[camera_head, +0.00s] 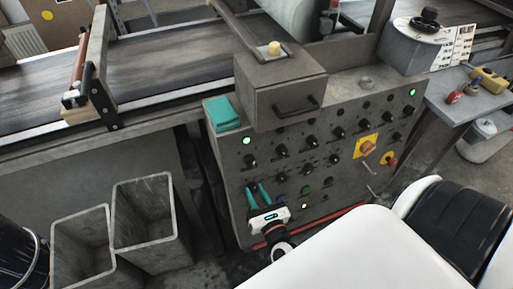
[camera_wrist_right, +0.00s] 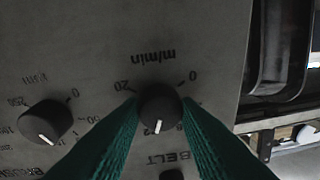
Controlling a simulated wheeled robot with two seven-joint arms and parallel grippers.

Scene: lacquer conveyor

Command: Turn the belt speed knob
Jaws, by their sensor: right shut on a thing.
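The belt speed knob (camera_wrist_right: 160,106) is round and black with a white pointer mark. In the right wrist view its dial reads "m/min", with 0 on the right and 20 on the left, and "BELT" below, lettering upside down. The pointer faces down in that view, towards the BELT label. My right gripper (camera_wrist_right: 159,112) has its teal fingers shut on the knob, one at each side. In the head view the right gripper (camera_head: 259,187) is at the lower left of the grey control panel (camera_head: 235,180), where the knob is hidden. My left gripper is not in view.
Another knob (camera_wrist_right: 44,122) sits left of the held one in the wrist view. Several other black knobs, lit green lamps and a yellow-backed switch (camera_head: 368,147) are on the panel. Two grey bins (camera_head: 150,222) stand at left.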

